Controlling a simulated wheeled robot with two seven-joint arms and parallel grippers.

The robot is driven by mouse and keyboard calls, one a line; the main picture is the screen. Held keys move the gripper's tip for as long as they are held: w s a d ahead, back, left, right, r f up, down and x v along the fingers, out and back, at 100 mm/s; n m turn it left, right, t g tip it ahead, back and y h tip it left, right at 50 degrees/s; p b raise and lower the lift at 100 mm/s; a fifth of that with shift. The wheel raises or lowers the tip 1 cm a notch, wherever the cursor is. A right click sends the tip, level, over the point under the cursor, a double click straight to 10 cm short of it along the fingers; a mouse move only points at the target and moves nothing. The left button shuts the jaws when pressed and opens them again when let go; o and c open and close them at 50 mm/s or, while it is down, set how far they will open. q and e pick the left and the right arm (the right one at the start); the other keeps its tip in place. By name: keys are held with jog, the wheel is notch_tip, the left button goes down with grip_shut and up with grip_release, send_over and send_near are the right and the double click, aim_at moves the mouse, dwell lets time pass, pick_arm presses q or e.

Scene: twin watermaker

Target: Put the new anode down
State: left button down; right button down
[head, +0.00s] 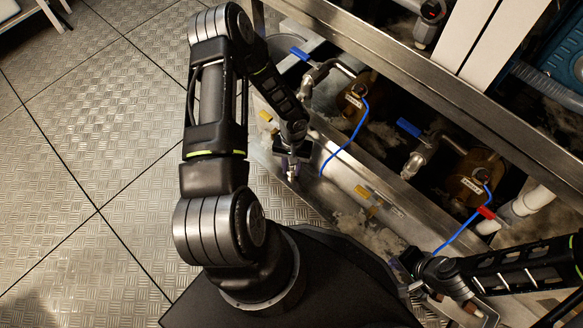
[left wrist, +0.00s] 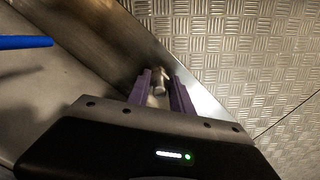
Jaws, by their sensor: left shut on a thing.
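My left gripper (head: 291,168) hangs over the near side of the steel trough (head: 345,185). In the left wrist view its purple fingers (left wrist: 159,96) are shut on a small grey metal piece (left wrist: 159,80), which looks like the new anode. Its pale lower end (head: 292,175) shows below the fingers in the head view. The piece sticks out past the fingertips above the trough's edge; I cannot tell whether it touches the metal. My right gripper (head: 408,265) is at the trough's near right end, partly hidden by its arm, and its jaws are unclear.
Behind the trough stand two brass housings (head: 467,178) (head: 358,100) with tags, blue wires and blue-handled valves (head: 408,127) (head: 299,54). A red clip (head: 486,212) and white pipe (head: 532,200) are at the right. A steel beam (head: 440,85) crosses above.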

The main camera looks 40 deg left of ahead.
pick_arm(q)
jog(key=c, duration=1.1)
grip_release()
jog(key=shift+c, duration=0.2)
jog(key=shift+r, duration=0.5)
notch_tip(320, 180, up, 11)
jog(key=w+p, duration=0.1)
jog(key=p, duration=0.3)
jog(key=shift+a+p, duration=0.35)
jog(key=shift+p, duration=0.05)
jog(key=shift+w, duration=0.1)
